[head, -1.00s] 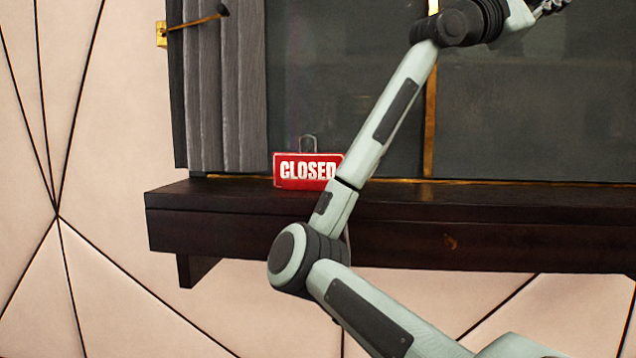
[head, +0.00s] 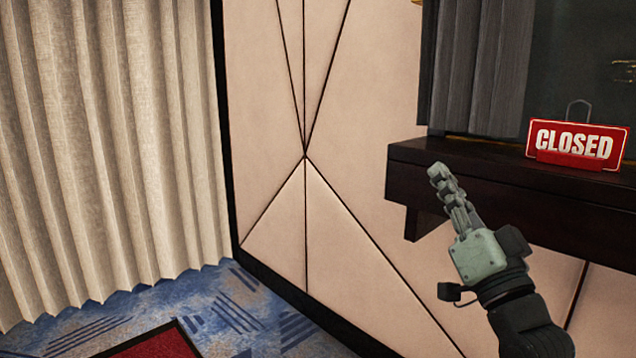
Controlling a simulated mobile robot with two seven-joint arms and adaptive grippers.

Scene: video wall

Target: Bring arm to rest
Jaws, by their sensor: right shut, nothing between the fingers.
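My right gripper (head: 442,180) shows in the lower right of the head view, its arm coming up from the bottom edge. Its fingers are together, with nothing between them, and point up and to the left. It appears in front of the left end of the dark shelf. My left gripper is not in view. A red sign reading CLOSED (head: 575,145) stands upright on the shelf, up and to the right of the gripper, apart from it.
The dark wooden shelf (head: 480,160) juts from the wall under a dark window with a grey curtain (head: 480,65). A pale panelled wall (head: 335,230) fills the middle. A beige curtain (head: 110,150) hangs at left. Blue patterned carpet (head: 225,310) and a red mat (head: 160,345) lie below.

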